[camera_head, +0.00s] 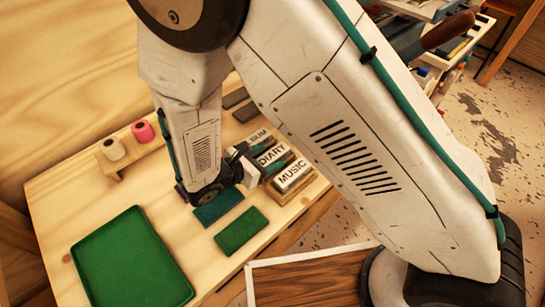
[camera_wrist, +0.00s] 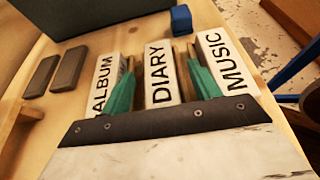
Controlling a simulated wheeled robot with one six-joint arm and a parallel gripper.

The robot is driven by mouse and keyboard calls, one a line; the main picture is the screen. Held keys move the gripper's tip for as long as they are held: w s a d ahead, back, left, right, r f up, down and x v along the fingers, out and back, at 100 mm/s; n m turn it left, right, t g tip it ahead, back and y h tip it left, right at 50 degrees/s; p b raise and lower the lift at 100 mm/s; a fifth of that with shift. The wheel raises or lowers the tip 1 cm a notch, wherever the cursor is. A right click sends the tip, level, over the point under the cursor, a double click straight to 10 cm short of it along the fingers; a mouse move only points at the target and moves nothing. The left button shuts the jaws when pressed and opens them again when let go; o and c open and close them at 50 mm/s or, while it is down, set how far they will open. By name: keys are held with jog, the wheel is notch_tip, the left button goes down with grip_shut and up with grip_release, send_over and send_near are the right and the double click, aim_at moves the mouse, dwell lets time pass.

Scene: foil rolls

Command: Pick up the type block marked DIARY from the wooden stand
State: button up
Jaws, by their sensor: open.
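The white DIARY block (camera_wrist: 160,70) stands in the middle of a row, between the ALBUM block (camera_wrist: 105,80) and the MUSIC block (camera_wrist: 226,62). The same DIARY block (camera_head: 272,154) shows beside my gripper in the head view, on the wooden stand (camera_head: 304,187). My gripper (camera_wrist: 160,58) is open, with one teal finger on each side of the DIARY block, in the gaps towards its neighbours. Whether the fingers touch it I cannot tell. The lower end of the block is hidden by my gripper's body.
A green tray (camera_head: 130,262) lies at the table's front left. A green pad (camera_head: 241,231) and a teal pad (camera_head: 218,207) lie near my gripper. Pink (camera_head: 143,131) and cream (camera_head: 113,148) rolls sit on a small holder. Two dark bars (camera_wrist: 68,69) lie left of the blocks.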

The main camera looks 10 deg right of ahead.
jog(key=shift+x, duration=1)
jog(key=shift+c, duration=0.3)
jog(key=c, duration=1.2)
jog(key=shift+r, duration=0.1)
jog(key=shift+c, duration=0.2)
